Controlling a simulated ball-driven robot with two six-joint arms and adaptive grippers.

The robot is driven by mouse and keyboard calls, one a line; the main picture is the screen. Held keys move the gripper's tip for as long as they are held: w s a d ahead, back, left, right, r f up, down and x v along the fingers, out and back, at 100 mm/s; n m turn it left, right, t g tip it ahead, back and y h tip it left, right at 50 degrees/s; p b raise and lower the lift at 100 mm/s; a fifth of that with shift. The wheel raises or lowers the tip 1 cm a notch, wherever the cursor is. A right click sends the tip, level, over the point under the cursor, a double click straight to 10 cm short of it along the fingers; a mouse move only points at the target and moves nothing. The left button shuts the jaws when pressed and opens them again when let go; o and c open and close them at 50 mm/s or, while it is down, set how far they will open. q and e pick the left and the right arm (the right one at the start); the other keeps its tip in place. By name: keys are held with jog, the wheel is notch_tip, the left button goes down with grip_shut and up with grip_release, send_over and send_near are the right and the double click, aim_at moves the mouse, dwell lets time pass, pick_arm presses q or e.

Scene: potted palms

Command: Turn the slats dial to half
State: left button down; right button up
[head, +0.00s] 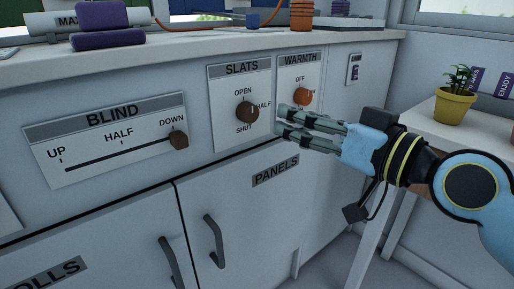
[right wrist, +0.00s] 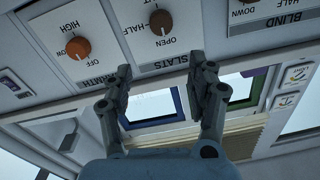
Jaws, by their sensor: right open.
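The slats dial (head: 247,112) is a round dark brown knob on a white plate (head: 225,128), with OPEN above, HALF at its right and SHUT below. I cannot tell for certain where its pointer stands. My right gripper (head: 280,121) is open and empty, just right of the dial and below the warmth plate, apart from the dial. In the right wrist view the slats dial (right wrist: 161,21) appears upside down, beyond the spread fingers (right wrist: 161,66). My left gripper is not in view.
The orange warmth dial (head: 304,96) sits close above my right fingers. The brown blind slider (head: 179,139) is at DOWN on the left. Cabinet handles (head: 213,241) stick out below. A potted plant (head: 454,104) stands on the right table. The countertop edge (head: 200,55) runs above.

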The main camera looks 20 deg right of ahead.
aim_at(253, 114)
jog(key=shift+n, duration=0.3)
jog(key=b+x, duration=0.1)
jog(key=x, duration=0.2)
jog(key=f+b+x, duration=0.1)
jog(key=x, duration=0.3)
jog(key=f+b+x, duration=0.1)
jog(key=x, duration=0.2)
jog(key=shift+w+a+b, duration=0.25)
jog(key=shift+a+b, duration=0.05)
jog(key=shift+a, duration=0.1)
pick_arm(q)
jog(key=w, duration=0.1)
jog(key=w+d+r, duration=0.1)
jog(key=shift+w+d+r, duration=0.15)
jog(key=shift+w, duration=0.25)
pick_arm(e)
jog(key=c, duration=1.1)
